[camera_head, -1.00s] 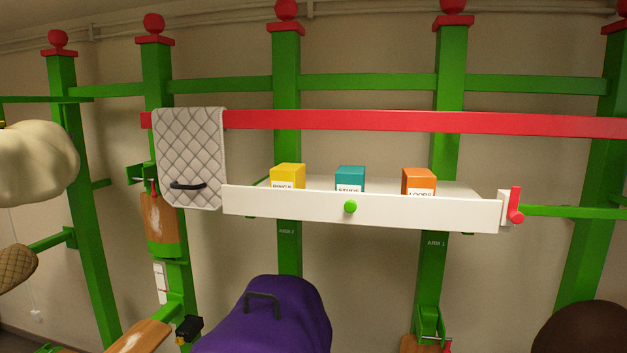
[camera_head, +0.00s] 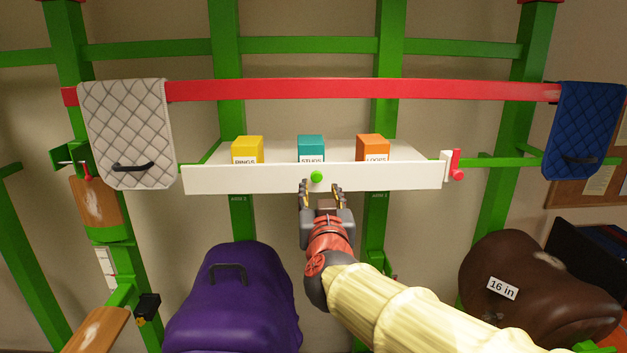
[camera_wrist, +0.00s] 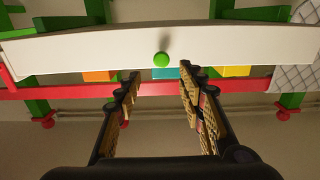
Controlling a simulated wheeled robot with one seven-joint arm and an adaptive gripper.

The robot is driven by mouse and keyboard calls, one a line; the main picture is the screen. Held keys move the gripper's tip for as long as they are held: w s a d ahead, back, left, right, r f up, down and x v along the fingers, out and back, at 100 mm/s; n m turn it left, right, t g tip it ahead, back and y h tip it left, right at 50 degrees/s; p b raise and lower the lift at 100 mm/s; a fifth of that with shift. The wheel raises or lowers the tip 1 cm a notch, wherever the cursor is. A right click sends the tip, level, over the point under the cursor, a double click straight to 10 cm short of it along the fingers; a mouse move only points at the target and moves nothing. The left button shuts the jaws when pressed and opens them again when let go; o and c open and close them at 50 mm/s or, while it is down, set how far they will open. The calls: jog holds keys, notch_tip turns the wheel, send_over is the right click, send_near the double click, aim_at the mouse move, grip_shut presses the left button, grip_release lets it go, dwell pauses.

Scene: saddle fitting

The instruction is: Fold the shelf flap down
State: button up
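The shelf flap (camera_head: 250,180) is a long white panel standing upright along the front of the shelf (camera_head: 405,152). A green knob (camera_head: 317,177) sits at its middle. My gripper (camera_head: 320,187) is open and empty in front of the flap, its fingertips just below and to either side of the knob in the head view. In the wrist view, where the scene appears upside down, the knob (camera_wrist: 162,60) shows between and just beyond the open fingertips (camera_wrist: 161,72). I cannot tell whether the fingers touch the flap. A red turn-piece (camera_head: 456,165) stands upright beside the flap's right end.
Yellow (camera_head: 247,148), teal (camera_head: 311,147) and orange (camera_head: 372,147) boxes stand on the shelf behind the flap. A purple covered saddle (camera_head: 235,305) and a brown saddle (camera_head: 530,285) lie below. A grey pad (camera_head: 125,125) and blue pad (camera_head: 583,125) hang from the red rail (camera_head: 290,91).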

aim_at(317, 177)
jog(key=w+p, duration=0.1)
jog(key=w, duration=0.6)
jog(key=shift+w+a, duration=0.15)
jog(key=shift+w, duration=0.05)
jog(key=shift+c, duration=0.2)
grip_shut()
dwell(0.5)
